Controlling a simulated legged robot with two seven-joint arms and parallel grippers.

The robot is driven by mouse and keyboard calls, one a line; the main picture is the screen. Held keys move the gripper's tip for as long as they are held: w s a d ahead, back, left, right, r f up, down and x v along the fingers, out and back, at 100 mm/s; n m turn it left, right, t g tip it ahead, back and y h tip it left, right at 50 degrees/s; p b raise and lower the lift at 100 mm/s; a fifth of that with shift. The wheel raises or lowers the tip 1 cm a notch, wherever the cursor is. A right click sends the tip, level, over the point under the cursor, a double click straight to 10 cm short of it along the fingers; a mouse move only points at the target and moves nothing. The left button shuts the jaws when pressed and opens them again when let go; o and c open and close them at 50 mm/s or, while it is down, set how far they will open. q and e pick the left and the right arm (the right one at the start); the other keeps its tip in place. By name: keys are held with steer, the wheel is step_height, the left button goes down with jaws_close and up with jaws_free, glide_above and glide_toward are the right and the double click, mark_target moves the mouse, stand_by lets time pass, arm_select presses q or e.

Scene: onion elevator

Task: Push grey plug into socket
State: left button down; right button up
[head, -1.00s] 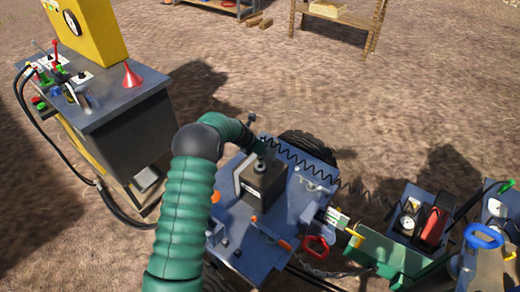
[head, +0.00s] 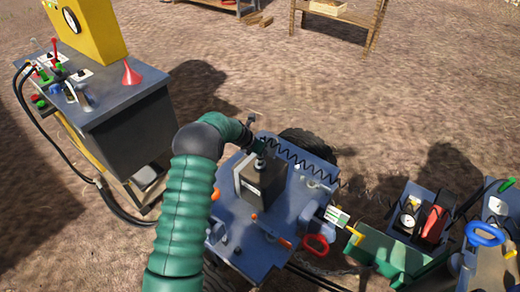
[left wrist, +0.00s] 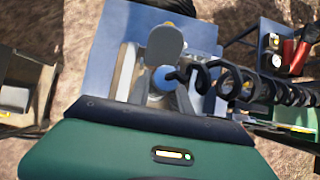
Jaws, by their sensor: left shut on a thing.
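My left arm comes in over the blue cart (head: 285,225), and its gripper (left wrist: 160,92) is at the dark grey box (head: 265,185) on the cart. In the left wrist view the fingers are closed around a small part with a blue round face (left wrist: 162,78), which I take to be the plug. A black coiled cable (head: 300,165) runs from there to the right; it also shows in the left wrist view (left wrist: 250,85). A grey oval flap (left wrist: 165,43) stands just beyond the fingers. The socket opening is hidden, so I cannot tell how deep the plug sits. My right gripper is not in view.
A red handle (head: 316,245) is at the cart's front right. A green trailer part (head: 395,255) and blue bins are at right. Open ground lies behind the cart.

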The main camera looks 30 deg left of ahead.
arm_select(q)
steer(key=shift+f+b, duration=0.4)
steer(key=shift+f, duration=0.65)
steer(key=shift+p, duration=0.3)
steer(key=shift+f+b, duration=0.45)
steer(key=shift+f, duration=0.35)
steer(key=c, duration=0.7)
jaws_free()
